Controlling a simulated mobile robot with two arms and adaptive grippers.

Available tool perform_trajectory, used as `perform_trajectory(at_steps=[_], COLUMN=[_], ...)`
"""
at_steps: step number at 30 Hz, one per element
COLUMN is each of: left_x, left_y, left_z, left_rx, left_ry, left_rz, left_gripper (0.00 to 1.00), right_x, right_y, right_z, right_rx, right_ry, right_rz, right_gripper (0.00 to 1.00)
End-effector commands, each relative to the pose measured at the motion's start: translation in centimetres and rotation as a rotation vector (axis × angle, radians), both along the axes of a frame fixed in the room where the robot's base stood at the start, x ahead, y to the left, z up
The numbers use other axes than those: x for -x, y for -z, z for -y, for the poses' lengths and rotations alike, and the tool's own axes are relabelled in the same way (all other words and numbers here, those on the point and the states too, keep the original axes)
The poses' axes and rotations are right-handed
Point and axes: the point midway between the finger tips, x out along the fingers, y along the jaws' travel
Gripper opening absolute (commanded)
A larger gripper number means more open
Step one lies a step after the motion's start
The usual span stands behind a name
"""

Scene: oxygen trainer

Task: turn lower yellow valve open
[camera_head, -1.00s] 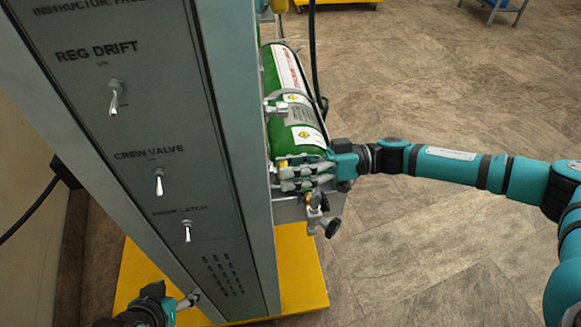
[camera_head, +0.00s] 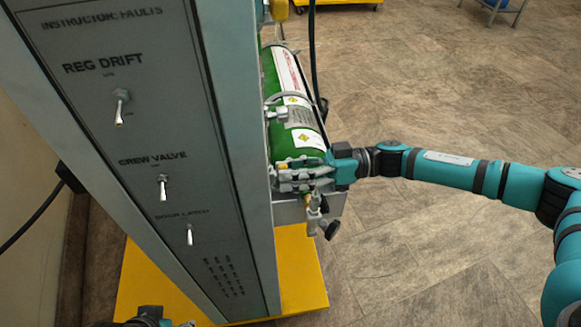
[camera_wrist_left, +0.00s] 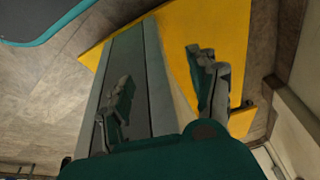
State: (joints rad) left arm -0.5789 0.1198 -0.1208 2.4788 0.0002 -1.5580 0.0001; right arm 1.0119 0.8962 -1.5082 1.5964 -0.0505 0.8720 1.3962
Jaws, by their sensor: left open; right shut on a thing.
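A green cylinder (camera_head: 293,105) with white labels is fixed to the side of the grey panel cabinet. My right gripper (camera_head: 300,178) is at its lower end, its fingers shut on a part there that they hide. Just below the fingers is a brass valve fitting (camera_head: 314,207) with a dark round knob (camera_head: 332,230). I cannot make out a lower yellow valve handle; it may be behind the fingers. My left gripper shows open and empty in the left wrist view (camera_wrist_left: 160,85), its fingers apart over the cabinet and yellow base. The head view shows only a little of it at the bottom edge.
The grey cabinet (camera_head: 150,150) has several labelled toggle switches and stands on a yellow base (camera_head: 300,265). A black hose (camera_head: 312,50) runs down beside the cylinder. A yellow part (camera_head: 279,10) is at the top. The tiled floor at right is open.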

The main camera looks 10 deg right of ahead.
Motion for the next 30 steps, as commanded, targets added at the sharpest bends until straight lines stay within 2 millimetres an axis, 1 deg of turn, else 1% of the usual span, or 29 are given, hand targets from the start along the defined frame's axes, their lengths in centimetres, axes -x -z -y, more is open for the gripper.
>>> perform_trajectory(at_steps=[1,6,14,16,18,24,30], left_x=[0.8,0.5,0.5,0.2,0.1,-0.2,-0.3], left_y=[-0.4,-1.4,-2.2,-1.2,-0.8,0.0,0.2], left_z=[-0.2,-0.2,-0.1,-0.1,0.0,0.0,0.0], left_rx=[-0.008,-0.005,-0.005,-0.005,-0.004,-0.005,-0.005], left_ry=[-0.003,-0.001,-0.001,-0.001,-0.001,0.000,0.000], left_rz=[-0.035,-0.024,-0.023,-0.030,-0.032,-0.034,-0.034], left_gripper=[0.60,0.60,0.60,0.60,0.60,0.60,0.60], right_x=[0.0,0.0,0.0,0.0,0.0,0.0,0.0], right_y=[-0.2,-0.2,-0.1,-0.1,-0.1,-0.1,0.0], right_z=[0.0,0.0,0.0,0.0,0.0,0.0,0.0], right_rx=[0.000,-0.001,0.000,0.000,0.000,0.000,0.000], right_ry=[0.001,0.001,0.001,0.001,0.001,0.000,-0.001], right_rz=[0.028,0.157,0.343,0.383,0.416,0.480,0.501], right_gripper=[0.05,0.05,0.05,0.05,0.05,0.05,0.05])
